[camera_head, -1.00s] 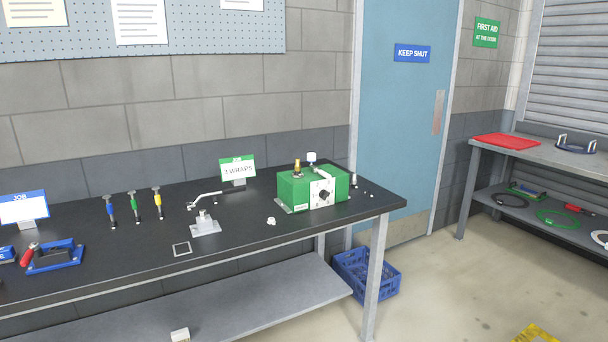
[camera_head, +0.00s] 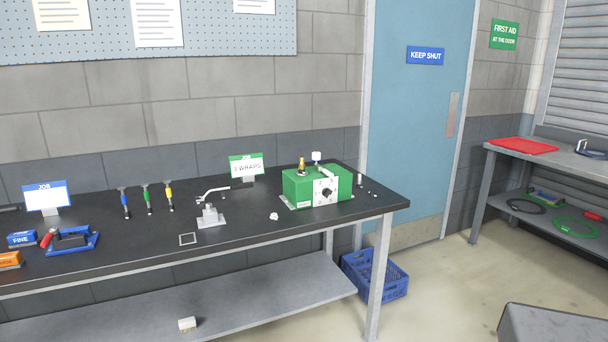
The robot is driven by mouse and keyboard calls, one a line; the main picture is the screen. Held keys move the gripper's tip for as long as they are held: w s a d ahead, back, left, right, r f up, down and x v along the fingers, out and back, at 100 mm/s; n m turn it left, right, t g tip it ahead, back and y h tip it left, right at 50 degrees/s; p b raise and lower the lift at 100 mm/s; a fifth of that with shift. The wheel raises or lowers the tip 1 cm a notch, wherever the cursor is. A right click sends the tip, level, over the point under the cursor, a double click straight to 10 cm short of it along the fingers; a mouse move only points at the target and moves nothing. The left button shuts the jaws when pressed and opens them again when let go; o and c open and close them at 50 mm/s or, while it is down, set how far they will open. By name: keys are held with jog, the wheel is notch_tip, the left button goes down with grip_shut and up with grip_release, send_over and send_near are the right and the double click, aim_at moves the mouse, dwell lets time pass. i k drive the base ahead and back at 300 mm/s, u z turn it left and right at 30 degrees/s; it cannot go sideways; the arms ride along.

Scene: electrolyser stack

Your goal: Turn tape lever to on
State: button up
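A green box-shaped unit (camera_head: 300,188) stands near the right end of the black bench. It has a white front plate with a black knob (camera_head: 327,193), a brass fitting on top and a small white-faced part above it. A pale lever-like bar (camera_head: 325,174) lies along its top edge; I cannot tell whether this is the tape lever or which way it is set. A grey metal stand with a bent arm (camera_head: 210,213) is on the bench to its left. My gripper is not in view.
The black bench (camera_head: 130,248) runs along the wall with a lower shelf. Job signs, several coloured tools (camera_head: 147,199) and a blue fixture (camera_head: 80,240) stand on it. A blue crate (camera_head: 378,277) is on the floor. A grey block-like surface (camera_head: 550,325) is at lower right.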

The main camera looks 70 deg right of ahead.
aim_at(326, 172)
jog(key=u, duration=0.35)
jog(key=k, duration=1.5)
jog(key=z, duration=0.75)
jog(key=i, duration=0.85)
jog(key=z, duration=0.05)
